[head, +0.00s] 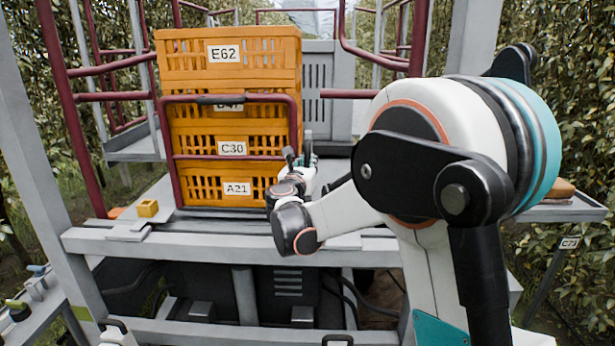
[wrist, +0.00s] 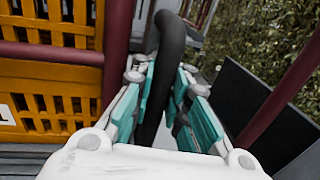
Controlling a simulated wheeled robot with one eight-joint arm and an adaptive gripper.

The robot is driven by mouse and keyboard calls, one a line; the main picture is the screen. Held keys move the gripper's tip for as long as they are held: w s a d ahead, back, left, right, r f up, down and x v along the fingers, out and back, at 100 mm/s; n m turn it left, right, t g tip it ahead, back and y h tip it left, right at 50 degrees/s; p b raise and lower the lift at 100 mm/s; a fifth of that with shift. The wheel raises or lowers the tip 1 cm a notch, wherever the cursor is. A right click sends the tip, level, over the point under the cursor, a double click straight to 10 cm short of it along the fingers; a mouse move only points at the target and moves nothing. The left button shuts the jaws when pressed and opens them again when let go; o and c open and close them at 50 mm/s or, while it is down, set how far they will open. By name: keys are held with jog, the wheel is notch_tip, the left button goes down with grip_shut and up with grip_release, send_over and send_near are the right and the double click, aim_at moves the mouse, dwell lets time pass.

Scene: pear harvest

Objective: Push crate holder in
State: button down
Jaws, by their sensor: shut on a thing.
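The crate holder (head: 230,158) is a dark red tube frame across the front of a stack of orange crates (head: 283,46). Its red tube also shows in the wrist view (wrist: 117,50), left of my fingers. My gripper (head: 300,155) is at the holder's lower right corner in the head view. In the wrist view, the teal fingers of my gripper (wrist: 166,78) are closed around a black curved handle (wrist: 172,40) beside the red tube. In the head view my arm partly hides this grip. The crates carry labels E62, C30 and A21; one label is partly covered by the holder's top bar.
The stack stands on a grey platform (head: 350,243). A small yellow block (head: 147,208) lies at its left. Red rails (head: 70,110) rise on the left, and a grey cabinet (head: 340,75) stands behind. Leafy trees line both sides. A dark panel (wrist: 262,110) is right of my fingers.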

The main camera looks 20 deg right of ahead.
jog(key=a+x, duration=0.1)
jog(key=x, duration=0.6)
jog(key=shift+w+a, duration=0.15)
jog(key=shift+w, duration=0.35)
jog(key=shift+f, duration=0.15)
jog(key=c, duration=1.5)
grip_release()
jog(key=shift+a, duration=0.1)
jog(key=shift+c, duration=0.2)
jog(key=v, duration=1.2)
